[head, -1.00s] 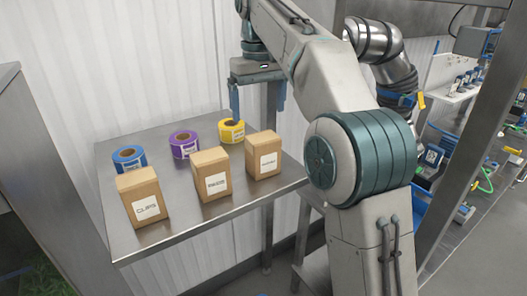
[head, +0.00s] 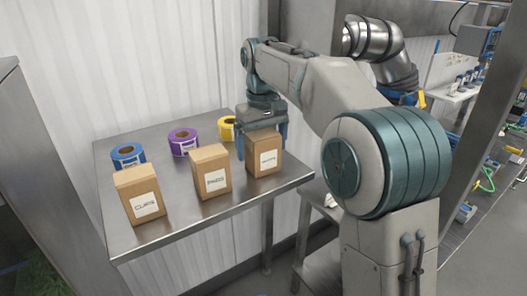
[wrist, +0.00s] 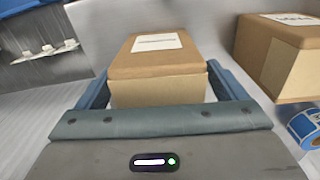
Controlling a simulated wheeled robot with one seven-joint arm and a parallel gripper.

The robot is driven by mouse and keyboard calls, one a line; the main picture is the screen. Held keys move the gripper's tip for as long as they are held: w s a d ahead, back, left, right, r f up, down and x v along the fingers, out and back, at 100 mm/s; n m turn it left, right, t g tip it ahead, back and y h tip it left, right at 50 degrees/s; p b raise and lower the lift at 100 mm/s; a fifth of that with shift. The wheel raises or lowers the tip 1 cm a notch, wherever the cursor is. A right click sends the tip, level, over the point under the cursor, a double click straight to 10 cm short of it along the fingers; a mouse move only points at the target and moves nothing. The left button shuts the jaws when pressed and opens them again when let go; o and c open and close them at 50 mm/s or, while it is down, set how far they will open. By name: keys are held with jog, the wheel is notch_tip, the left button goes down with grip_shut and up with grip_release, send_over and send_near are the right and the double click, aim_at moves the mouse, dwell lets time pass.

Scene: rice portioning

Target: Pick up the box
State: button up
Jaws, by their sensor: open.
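Three brown cardboard boxes with white labels stand in a row on the metal table (head: 185,228). They are the left box (head: 138,182), the middle box (head: 213,187) and the right box (head: 265,168). My gripper (head: 264,150) points down over the right box, with its blue fingers at either side of the box's upper part. In the wrist view the right box (wrist: 156,92) sits between the two open fingers, and small gaps seem to remain. The box still rests on the table. I cannot read its label.
Behind the boxes lie a blue tape roll (head: 128,156), a purple tape roll (head: 184,141) and a yellow tape roll (head: 228,127), partly hidden by my gripper. The middle box (wrist: 285,55) stands close beside in the wrist view. A corrugated wall backs the table.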

jog(key=shift+f, duration=1.3)
jog(key=shift+d, duration=0.1)
jog(key=shift+c, duration=0.3)
jog(key=c, duration=1.1)
